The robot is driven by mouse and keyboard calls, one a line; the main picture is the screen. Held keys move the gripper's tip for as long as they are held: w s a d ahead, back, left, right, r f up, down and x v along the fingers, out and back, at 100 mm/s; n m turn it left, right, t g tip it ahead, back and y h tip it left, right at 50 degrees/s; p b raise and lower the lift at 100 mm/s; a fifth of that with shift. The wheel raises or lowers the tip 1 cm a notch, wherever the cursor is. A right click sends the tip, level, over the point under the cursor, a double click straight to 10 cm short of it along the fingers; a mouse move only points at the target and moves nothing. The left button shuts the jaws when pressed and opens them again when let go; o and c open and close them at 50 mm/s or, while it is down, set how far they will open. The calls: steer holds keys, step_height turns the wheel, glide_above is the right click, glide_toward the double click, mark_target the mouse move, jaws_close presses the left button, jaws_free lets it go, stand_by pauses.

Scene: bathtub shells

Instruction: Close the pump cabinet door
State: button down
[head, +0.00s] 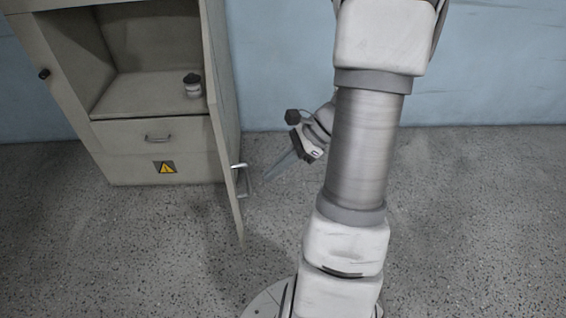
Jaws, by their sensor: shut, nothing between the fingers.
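The pump cabinet (160,135) stands at the left against the blue wall. Its door (222,110) is swung wide open toward me and shows nearly edge-on, hinged on the cabinet's right side. A metal handle (241,180) sits on the door near its free edge. My gripper (268,178) is shut and empty, its fingers pointing down-left just right of the handle. I cannot tell whether the fingertips touch the handle or the door. Part of my wrist is hidden behind my arm.
Inside the cabinet a small dark-topped jar (193,86) stands on the shelf. Below it is a drawer (155,135) with a handle, and a yellow warning sign (165,168). A dark knob (44,74) is at the left. The speckled floor (470,220) is clear at the right.

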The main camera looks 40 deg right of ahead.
steer(key=w+a+f+b, duration=0.1)
steer(key=w+a+f, duration=0.1)
steer(key=a, duration=0.4)
steer(key=shift+w+f, duration=0.15)
steer(key=shift+w, duration=0.15)
steer(key=shift+w+a, duration=0.1)
